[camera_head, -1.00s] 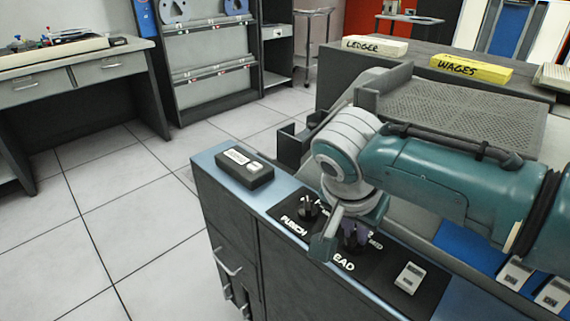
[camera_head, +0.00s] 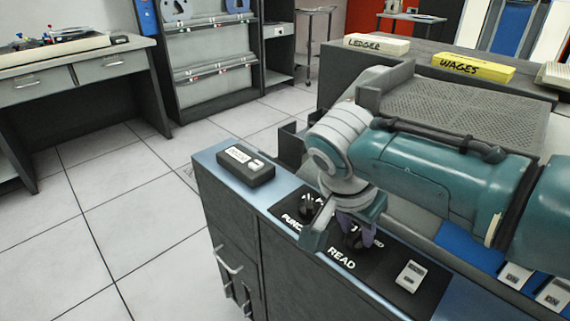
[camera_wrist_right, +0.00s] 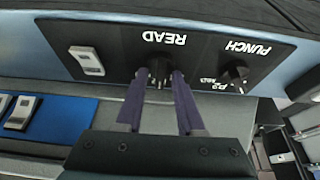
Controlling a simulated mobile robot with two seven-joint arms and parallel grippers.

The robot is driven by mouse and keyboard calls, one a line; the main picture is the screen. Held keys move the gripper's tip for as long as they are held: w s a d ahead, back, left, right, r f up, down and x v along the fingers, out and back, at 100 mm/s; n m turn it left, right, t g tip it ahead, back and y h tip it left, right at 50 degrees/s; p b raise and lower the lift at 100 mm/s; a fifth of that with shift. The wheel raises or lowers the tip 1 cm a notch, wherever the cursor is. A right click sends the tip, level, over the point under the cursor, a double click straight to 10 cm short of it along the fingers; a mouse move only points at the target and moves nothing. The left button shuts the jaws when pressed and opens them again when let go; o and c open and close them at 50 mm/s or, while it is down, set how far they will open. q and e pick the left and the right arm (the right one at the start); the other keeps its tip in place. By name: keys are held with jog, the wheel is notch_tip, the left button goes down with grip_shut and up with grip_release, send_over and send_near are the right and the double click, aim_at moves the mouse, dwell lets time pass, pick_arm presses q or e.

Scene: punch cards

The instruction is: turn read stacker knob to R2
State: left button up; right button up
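The read stacker knob (camera_wrist_right: 160,74) is a dark knob beside the white READ label on a black panel. In the head view the knob (camera_head: 356,239) is partly hidden by my gripper. My right gripper (camera_wrist_right: 160,78) has its two purple fingers apart, with their tips on either side of the knob. Contact with the knob cannot be made out. In the head view the right gripper (camera_head: 350,222) is over the panel. The knob's pointer setting cannot be read. My left gripper is not in view.
A black box (camera_head: 246,166) lies on the cabinet's left end. Yellow WAGES (camera_head: 473,68) and pale LEDGER (camera_head: 376,43) boxes stand behind. The floor at left is clear.

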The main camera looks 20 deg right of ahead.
jog(key=shift+o, duration=0.3)
jog(key=shift+a+r, duration=0.1)
jog(key=shift+r, duration=0.1)
jog(key=p+v, duration=0.4)
jog(key=v, duration=0.5)
jog(key=shift+r, duration=0.25)
jog(key=shift+a, duration=0.1)
